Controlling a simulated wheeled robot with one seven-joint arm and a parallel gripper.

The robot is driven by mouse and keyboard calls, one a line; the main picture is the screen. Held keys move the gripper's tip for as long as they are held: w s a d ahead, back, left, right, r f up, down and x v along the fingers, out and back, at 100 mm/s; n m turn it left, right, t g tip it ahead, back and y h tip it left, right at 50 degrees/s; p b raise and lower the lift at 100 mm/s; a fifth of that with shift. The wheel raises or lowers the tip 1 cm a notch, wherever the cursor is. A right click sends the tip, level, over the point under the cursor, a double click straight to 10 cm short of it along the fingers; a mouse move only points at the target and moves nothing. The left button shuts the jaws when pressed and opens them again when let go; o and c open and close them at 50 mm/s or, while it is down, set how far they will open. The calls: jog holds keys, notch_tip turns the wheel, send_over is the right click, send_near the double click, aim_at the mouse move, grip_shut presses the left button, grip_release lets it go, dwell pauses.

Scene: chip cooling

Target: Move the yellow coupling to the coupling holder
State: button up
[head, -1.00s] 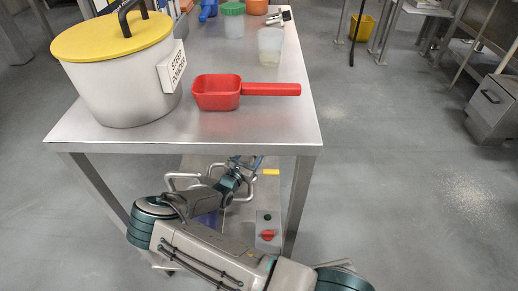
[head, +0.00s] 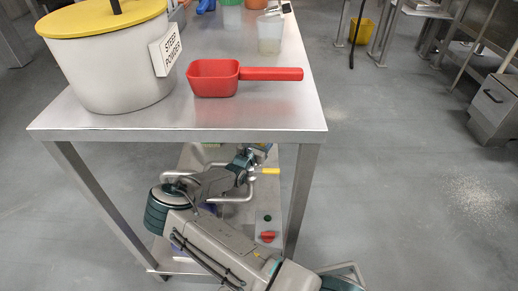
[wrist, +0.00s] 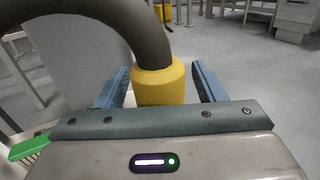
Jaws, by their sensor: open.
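The yellow coupling (wrist: 160,84) sits at the end of a thick grey hose (wrist: 145,30) in the wrist view. My gripper (wrist: 161,70) is open, with one blue finger on each side of the coupling. A gap shows on the right side; whether the left finger touches is unclear. In the head view my gripper (head: 262,150) is low, under the front part of the steel table, and mostly hidden by my arm and the tabletop. I cannot make out the coupling holder in either view.
The steel table (head: 290,118) carries a white pot (head: 105,75) with a yellow lid, a red scoop (head: 213,80) and several containers. A lower shelf has bent metal handles and a red knob (head: 268,237). A green brush (wrist: 32,143) lies at left.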

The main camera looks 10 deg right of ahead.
jog(key=c, duration=1.2)
